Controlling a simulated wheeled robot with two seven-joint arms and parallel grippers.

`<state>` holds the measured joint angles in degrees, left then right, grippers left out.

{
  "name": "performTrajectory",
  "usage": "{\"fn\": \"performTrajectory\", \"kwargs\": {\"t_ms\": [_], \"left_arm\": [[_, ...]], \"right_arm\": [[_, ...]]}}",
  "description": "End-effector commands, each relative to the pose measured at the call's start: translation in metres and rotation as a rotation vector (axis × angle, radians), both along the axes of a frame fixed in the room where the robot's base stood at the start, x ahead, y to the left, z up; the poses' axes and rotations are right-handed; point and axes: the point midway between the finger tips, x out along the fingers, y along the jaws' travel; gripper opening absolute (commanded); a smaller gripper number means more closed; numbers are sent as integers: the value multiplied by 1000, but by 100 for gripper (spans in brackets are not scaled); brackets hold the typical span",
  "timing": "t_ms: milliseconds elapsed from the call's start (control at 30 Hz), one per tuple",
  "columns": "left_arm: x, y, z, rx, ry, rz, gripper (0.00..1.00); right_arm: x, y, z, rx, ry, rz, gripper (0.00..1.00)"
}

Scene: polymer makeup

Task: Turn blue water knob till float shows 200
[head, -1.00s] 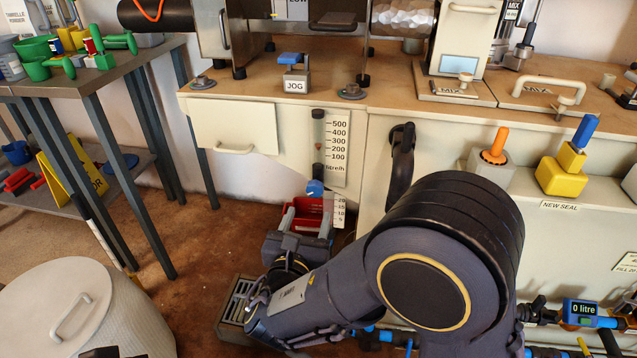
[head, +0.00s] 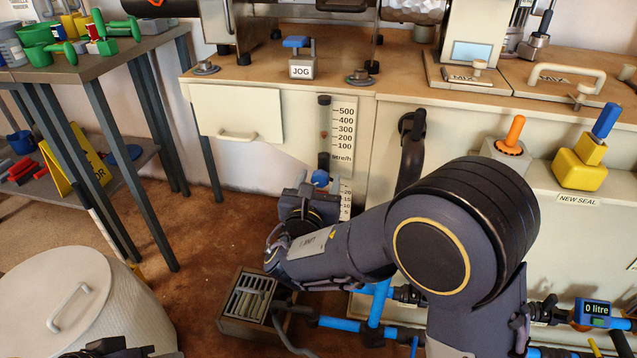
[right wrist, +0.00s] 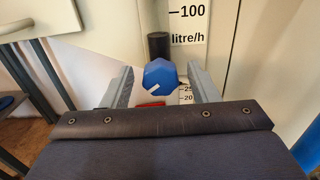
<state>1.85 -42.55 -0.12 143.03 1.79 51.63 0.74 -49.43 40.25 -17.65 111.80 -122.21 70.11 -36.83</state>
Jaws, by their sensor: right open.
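The blue water knob (head: 320,178) sits at the foot of the flow meter tube (head: 324,105) on the cabinet front. A small brownish float (head: 323,135) shows in the tube, roughly beside the 200 to 300 marks of the scale (head: 343,135); it is too small to read exactly. My right gripper (head: 308,187) is open at the knob. In the right wrist view, the blue knob (right wrist: 160,76) with a white mark lies between the two open fingers (right wrist: 159,86), with gaps at both sides. Only a dark part at the bottom left edge may be my left gripper; its jaws are hidden.
A floor drain box (head: 247,300) and blue pipes (head: 376,300) lie below. A meter (head: 590,312) reads 0 litre. A lidded bin (head: 75,305) stands at the left; a red thing (right wrist: 150,103) shows below the knob.

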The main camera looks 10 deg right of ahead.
Motion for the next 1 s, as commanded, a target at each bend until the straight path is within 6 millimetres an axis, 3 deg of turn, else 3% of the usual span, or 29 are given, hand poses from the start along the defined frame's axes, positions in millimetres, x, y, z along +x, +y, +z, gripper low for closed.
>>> {"fn": "performTrajectory", "kwargs": {"t_ms": [33,367,467,700,1000], "left_arm": [[0,0,0,0,0,0,36],[0,0,0,0,0,0,36],[0,0,-6,0,0,0,36],[0,0,-41,0,0,0,36],[0,0,-43,0,0,0,36]], "right_arm": [[0,0,0,0,0,0,53],[0,0,0,0,0,-1,12],[0,0,-3,30,-10,-1,12],[-1,-2,-7,298,-96,-1,12],[-1,-1,-1,388,-123,-1,12]]}}
